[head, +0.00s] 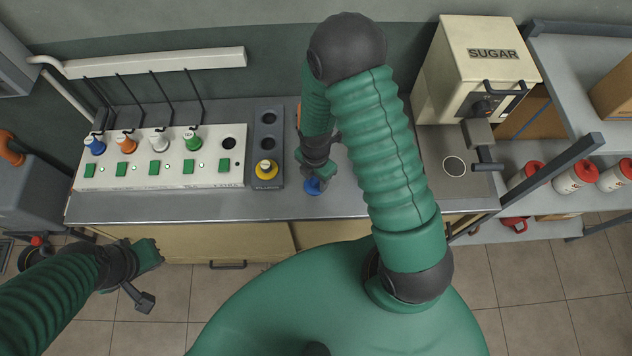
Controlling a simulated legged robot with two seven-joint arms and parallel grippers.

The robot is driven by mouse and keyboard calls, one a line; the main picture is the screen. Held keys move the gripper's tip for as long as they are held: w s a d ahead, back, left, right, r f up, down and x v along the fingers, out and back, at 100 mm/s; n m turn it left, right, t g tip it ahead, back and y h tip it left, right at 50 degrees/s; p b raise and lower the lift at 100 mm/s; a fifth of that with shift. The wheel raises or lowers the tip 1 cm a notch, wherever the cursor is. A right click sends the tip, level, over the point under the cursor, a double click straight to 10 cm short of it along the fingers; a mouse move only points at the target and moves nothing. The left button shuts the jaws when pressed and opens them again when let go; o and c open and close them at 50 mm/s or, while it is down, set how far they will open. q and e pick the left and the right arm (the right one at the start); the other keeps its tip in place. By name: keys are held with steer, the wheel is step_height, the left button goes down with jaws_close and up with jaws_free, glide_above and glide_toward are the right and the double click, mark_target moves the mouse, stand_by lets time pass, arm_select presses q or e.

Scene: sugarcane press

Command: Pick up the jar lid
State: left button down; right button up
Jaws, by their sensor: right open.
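A small round blue piece (315,186), possibly the jar lid, lies on the grey counter near its front edge. My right gripper (318,174) is open right above and behind it, and partly covers it. I cannot tell whether they touch. My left gripper (148,277) hangs in front of the counter at the lower left, away from the blue piece. Nothing shows in it, and its jaw opening is unclear.
A white panel (190,179) with coloured-capped bottles and green buttons stands left on the counter (340,207). A yellow-capped item (266,169) sits in a grey holder (268,130). A sugar machine (483,65) stands right, beside shelves with red-lidded white jars (571,180).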

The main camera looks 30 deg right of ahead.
steer(key=shift+f, duration=0.25)
steer(key=shift+w+a, duration=0.15)
steer(key=shift+a, duration=0.05)
steer(key=shift+c, duration=1.6)
steer(key=c, duration=0.5)
steer(key=shift+c, duration=1)
arm_select(q)
steer(key=shift+w+a, duration=0.1)
steer(key=shift+a, duration=0.05)
arm_select(e)
jaws_close()
steer(key=shift+d, duration=0.1)
arm_select(q)
steer(key=shift+f, duration=0.1)
arm_select(e)
steer(key=shift+r, duration=0.1)
